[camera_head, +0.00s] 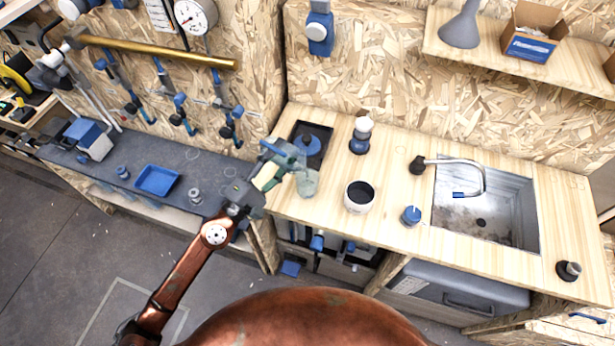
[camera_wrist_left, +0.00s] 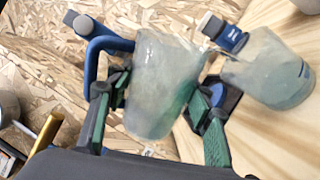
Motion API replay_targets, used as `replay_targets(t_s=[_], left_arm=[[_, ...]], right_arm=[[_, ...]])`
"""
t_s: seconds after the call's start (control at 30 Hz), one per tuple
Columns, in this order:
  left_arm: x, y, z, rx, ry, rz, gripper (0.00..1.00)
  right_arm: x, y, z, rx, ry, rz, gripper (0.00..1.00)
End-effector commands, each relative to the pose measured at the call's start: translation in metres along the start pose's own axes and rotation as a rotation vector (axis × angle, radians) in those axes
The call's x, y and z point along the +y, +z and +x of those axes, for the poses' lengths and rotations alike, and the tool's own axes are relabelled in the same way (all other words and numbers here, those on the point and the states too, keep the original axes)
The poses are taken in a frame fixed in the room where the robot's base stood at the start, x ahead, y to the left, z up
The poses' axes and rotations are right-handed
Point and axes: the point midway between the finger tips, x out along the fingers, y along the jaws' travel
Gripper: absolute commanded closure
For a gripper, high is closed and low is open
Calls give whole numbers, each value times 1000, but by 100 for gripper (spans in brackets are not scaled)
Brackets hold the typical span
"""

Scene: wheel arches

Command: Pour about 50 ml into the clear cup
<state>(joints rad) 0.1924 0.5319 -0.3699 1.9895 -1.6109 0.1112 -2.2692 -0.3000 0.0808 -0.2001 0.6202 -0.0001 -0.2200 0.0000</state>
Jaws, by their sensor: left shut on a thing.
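My left gripper (camera_head: 265,178) is shut on a translucent jug (camera_head: 286,155) with a blue handle, near the left end of the wooden counter. In the left wrist view the jug (camera_wrist_left: 165,85) sits between the two green-padded fingers (camera_wrist_left: 160,125). The jug looks tilted in the head view. The clear cup (camera_head: 308,184) stands on the counter just beside the jug; it also shows in the left wrist view (camera_wrist_left: 272,78), to the right of the jug. I cannot make out a stream or the liquid levels. My right gripper is not in view.
Behind the jug is a dark tray (camera_head: 298,130) with a blue item. A white pot (camera_head: 360,197), a blue-and-white dispenser (camera_head: 360,136) and a small blue jar (camera_head: 411,215) stand to the right, before the sink (camera_head: 490,215). A grey bench (camera_head: 100,165) lies left.

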Motion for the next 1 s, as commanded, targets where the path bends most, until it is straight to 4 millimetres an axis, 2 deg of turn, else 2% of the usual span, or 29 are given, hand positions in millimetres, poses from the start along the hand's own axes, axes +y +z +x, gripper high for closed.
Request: replay_targets(t_s=[1.0], left_arm=[[2, 5, 0, -13, 1, 61, 80]], right_arm=[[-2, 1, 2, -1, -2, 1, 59]])
